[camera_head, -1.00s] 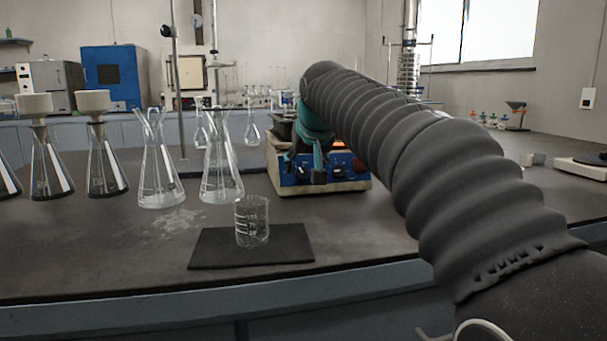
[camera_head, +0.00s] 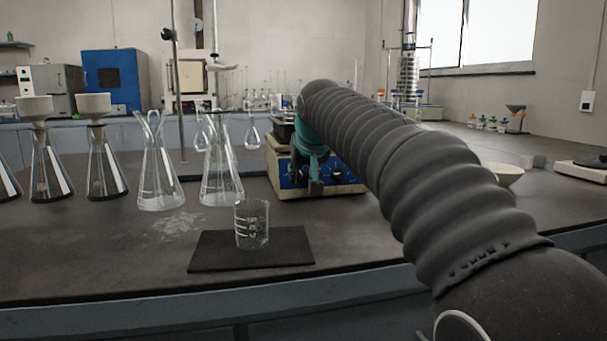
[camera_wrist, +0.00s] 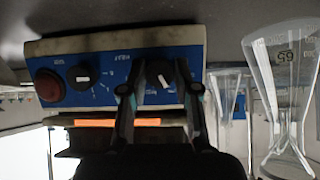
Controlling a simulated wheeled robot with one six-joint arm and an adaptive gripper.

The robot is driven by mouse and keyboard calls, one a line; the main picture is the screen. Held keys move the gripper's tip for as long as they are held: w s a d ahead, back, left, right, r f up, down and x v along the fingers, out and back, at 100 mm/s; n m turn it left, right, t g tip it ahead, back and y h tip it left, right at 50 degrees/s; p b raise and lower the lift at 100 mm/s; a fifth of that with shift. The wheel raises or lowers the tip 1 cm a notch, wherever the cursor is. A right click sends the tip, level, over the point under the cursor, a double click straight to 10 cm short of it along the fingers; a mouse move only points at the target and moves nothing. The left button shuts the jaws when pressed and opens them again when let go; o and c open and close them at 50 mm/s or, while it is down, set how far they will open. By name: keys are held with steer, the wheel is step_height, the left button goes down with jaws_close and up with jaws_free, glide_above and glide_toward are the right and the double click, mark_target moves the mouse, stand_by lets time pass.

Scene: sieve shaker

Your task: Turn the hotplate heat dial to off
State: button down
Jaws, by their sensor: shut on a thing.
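The hotplate (camera_head: 312,191) has a pale body and a blue front panel, and stands on the bench left of my arm. In the wrist view its panel (camera_wrist: 105,88) appears upside down, with one black dial (camera_wrist: 83,76), a second black dial (camera_wrist: 160,74) with a white mark, and a red round part (camera_wrist: 48,85). The word HEAT is printed between the dials. My gripper (camera_wrist: 158,90) has its fingers on both sides of the second dial and is shut on it. An orange strip (camera_wrist: 117,122) shows beside the panel. The dial's setting is unclear.
A glass beaker (camera_head: 252,224) stands on a dark mat (camera_head: 215,252) in front of the hotplate. Two clear flasks, including the nearer one (camera_head: 221,180), stand close on its left. A white bowl (camera_head: 503,174) is right of my arm.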

steer(key=shift+n, duration=0.3)
steer(key=n+h+p, duration=0.1)
steer(key=n, duration=0.1)
steer(key=shift+a+n+t+h, duration=0.1)
steer(key=shift+n+t+h, duration=0.2)
steer(key=shift+n+t, duration=0.1)
steer(key=n+h, duration=0.1)
steer(key=n, duration=0.1)
steer(key=n+t, duration=0.1)
steer(key=n, duration=0.1)
steer(key=shift+s+f+t+h, duration=0.1)
steer(key=shift+t+h, duration=0.2)
steer(key=shift+h, duration=0.1)
steer(key=shift+n, duration=0.3)
steer(key=c, duration=0.9)
jaws_free()
steer(key=shift+o, duration=0.2)
steer(key=v, duration=1.2)
